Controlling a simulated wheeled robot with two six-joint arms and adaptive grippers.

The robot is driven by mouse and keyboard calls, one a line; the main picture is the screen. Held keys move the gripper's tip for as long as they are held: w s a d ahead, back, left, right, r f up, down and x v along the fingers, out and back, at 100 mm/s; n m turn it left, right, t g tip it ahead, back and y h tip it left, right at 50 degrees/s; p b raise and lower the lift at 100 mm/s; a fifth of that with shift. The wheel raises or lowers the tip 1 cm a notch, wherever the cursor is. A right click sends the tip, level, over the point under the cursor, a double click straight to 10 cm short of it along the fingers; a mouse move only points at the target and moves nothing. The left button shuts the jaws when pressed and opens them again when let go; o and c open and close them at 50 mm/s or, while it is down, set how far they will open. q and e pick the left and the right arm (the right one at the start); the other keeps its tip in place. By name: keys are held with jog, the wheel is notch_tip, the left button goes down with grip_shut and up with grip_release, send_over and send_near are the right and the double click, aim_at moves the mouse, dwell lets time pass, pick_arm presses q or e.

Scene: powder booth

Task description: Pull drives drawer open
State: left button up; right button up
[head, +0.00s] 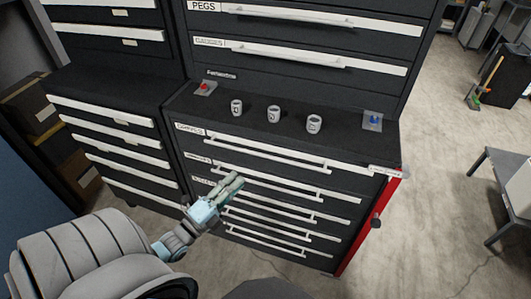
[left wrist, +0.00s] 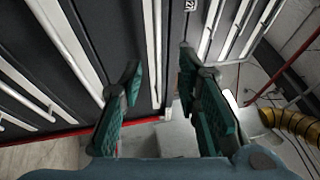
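A black drawer cabinet (head: 280,143) with long white handle strips fills the middle of the head view. Its lower drawers look shut, one above the other. Small labels sit at their left ends, too small to read surely, so I cannot tell which one is the drives drawer. My left gripper (head: 232,187) is in front of the lower drawers, near their left part. In the left wrist view its two green fingers (left wrist: 165,105) stand wide apart, with a white handle strip (left wrist: 153,50) seen beyond the gap. Nothing is held. My right gripper is out of view.
Three grey cups (head: 273,114) stand on the cabinet's ledge, between a red-topped (head: 204,88) and a blue-topped (head: 374,121) fitting. Another drawer unit (head: 115,145) adjoins on the left. A grey table (head: 500,180) is at the right, with open floor between.

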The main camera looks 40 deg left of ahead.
aim_at(265, 156)
pick_arm(q)
jog(key=x, duration=0.4)
jog(key=b+x, duration=0.1)
jog(key=x, duration=0.3)
jog(key=b+x, duration=0.1)
jog(key=x, duration=0.4)
jog(key=shift+w+f, duration=0.1)
jog(key=shift+f, duration=0.2)
jog(key=shift+a, duration=0.1)
jog(key=shift+c, duration=0.6)
grip_shut()
